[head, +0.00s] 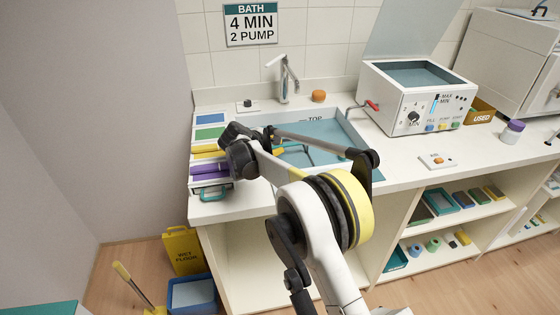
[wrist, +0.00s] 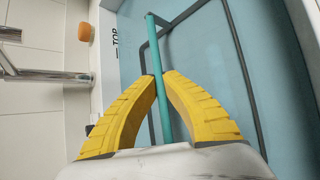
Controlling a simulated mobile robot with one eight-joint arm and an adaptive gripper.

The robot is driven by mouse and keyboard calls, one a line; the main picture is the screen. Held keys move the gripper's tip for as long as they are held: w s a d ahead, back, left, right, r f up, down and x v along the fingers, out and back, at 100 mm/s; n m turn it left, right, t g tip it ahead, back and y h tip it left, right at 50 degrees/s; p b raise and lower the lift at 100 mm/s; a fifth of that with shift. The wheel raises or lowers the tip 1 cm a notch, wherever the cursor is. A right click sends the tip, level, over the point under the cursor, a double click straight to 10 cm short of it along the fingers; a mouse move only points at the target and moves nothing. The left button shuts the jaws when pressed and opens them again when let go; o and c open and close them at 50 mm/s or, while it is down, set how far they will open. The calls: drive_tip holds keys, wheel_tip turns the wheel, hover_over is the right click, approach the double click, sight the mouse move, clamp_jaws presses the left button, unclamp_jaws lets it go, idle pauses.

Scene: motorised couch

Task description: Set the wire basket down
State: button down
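The wire basket shows in the wrist view as dark wire rim bars (wrist: 243,75) with a teal handle bar (wrist: 155,50). My gripper (wrist: 160,78) has its two yellow fingers closed on the teal handle from both sides. The basket is over the blue sink basin (wrist: 200,30); whether it touches the bottom cannot be told. In the head view my gripper (head: 281,151) is over the sink (head: 356,134), largely hidden by my own arm, and only a bit of the basket shows.
A bath machine (head: 415,100) with an open lid and a red-handled tap (head: 372,105) stands right of the sink. A faucet (head: 284,80) and an orange object (head: 318,96) are behind it. Coloured items (head: 208,152) lie on the left.

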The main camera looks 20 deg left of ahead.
wheel_tip(320, 180, down, 4)
drive_tip(key=shift+f+b, duration=0.15)
drive_tip(key=shift+b, duration=0.65)
drive_tip(key=c, duration=1.6)
unclamp_jaws()
